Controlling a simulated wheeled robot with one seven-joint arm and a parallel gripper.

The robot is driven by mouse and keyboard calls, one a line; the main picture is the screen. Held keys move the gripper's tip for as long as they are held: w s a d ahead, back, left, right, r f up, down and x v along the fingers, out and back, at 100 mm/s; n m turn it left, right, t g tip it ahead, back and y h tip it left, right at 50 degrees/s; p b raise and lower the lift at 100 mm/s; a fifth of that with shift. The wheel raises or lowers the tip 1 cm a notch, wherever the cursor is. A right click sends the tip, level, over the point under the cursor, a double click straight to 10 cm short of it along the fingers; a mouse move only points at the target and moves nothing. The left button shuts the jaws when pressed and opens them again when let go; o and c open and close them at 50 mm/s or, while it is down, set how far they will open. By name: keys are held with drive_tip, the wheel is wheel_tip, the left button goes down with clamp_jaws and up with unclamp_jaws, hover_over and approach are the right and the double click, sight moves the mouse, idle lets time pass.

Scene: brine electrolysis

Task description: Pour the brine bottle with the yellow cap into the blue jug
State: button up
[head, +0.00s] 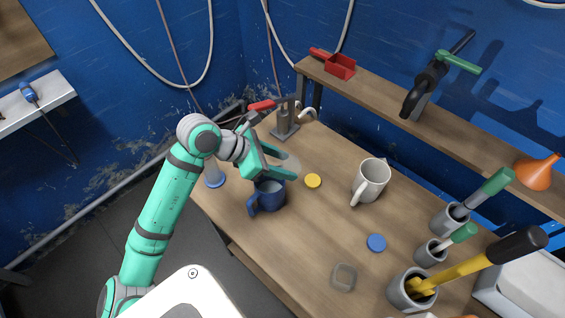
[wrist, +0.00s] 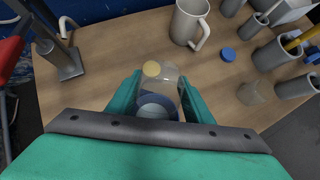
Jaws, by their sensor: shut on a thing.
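My gripper (head: 294,170) is shut on a clear, see-through bottle (head: 290,161), which it holds above the table. In the wrist view the bottle (wrist: 169,76) shows between the two fingers (wrist: 160,80). The bottle looks tilted, but its mouth and any liquid are hard to make out. The blue jug (head: 268,194) stands upright on the table just below my gripper. In the wrist view the jug (wrist: 157,104) lies below the bottle, between the fingers. The yellow cap (head: 313,181) lies flat on the table right of the jug, apart from the bottle.
A white mug (head: 371,181) stands to the right. A blue cap (head: 376,243) and a small clear container (head: 343,277) are nearer the front. Grey tool cups (head: 408,290) line the right. A metal stand (head: 285,122) is behind.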

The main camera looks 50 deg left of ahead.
drive_tip(key=g+y, duration=0.1)
drive_tip(key=g, duration=0.1)
drive_tip(key=r+g, duration=0.1)
drive_tip(key=shift+s+a+g+y, duration=0.1)
drive_tip(key=shift+s+g+y, duration=0.1)
drive_tip(key=shift+g+y, duration=0.2)
drive_tip(key=shift+s+a+r+g+y, duration=0.1)
drive_tip(key=shift+s+g+y, duration=0.3)
drive_tip(key=shift+g, duration=0.6)
drive_tip(key=shift+s+a+r+g, duration=0.1)
drive_tip(key=shift+s+a+g, duration=0.15)
drive_tip(key=shift+g, duration=0.25)
drive_tip(key=shift+s+g+y, duration=0.1)
drive_tip(key=shift+g+y, duration=0.4)
